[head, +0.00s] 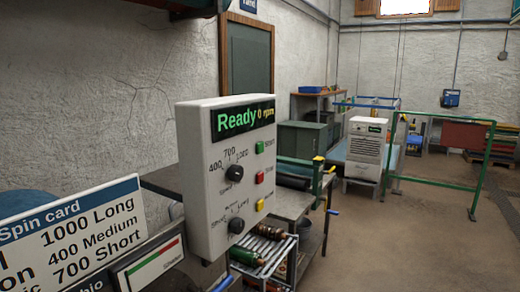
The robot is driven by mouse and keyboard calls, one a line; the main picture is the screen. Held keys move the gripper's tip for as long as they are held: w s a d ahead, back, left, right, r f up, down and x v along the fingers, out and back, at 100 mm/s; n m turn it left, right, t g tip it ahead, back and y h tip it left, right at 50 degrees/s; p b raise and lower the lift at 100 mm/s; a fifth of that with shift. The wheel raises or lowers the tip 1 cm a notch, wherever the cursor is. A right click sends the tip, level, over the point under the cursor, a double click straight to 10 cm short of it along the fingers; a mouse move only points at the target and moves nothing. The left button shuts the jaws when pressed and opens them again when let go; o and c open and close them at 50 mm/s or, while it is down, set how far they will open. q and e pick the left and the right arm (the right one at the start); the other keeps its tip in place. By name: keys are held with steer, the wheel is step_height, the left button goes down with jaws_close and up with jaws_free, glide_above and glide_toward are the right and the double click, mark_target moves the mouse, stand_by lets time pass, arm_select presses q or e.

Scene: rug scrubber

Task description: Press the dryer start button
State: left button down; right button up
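A pale grey control box (201,190) stands in the middle of the head view, its face turned partly right. Its dark display (243,119) reads "Ready" and "0 rpm" in lit letters. A green button (260,147) is on the right of the face, with a small label that seems to read "Start". Below it are a red button (260,177) and a yellow button (260,205). An upper black knob (234,173) has a 400, 700 and 1000 scale; a lower black knob (236,225) is beneath. Neither of my grippers is in view.
A white and blue spin card (75,232) reads 1000 Long, 400 Medium, 700 Short. A gauge sign (152,265) stands beside it. A rack of rollers (262,250) is behind the box. Green rails (438,163) stand farther right. The floor (400,245) at right is clear.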

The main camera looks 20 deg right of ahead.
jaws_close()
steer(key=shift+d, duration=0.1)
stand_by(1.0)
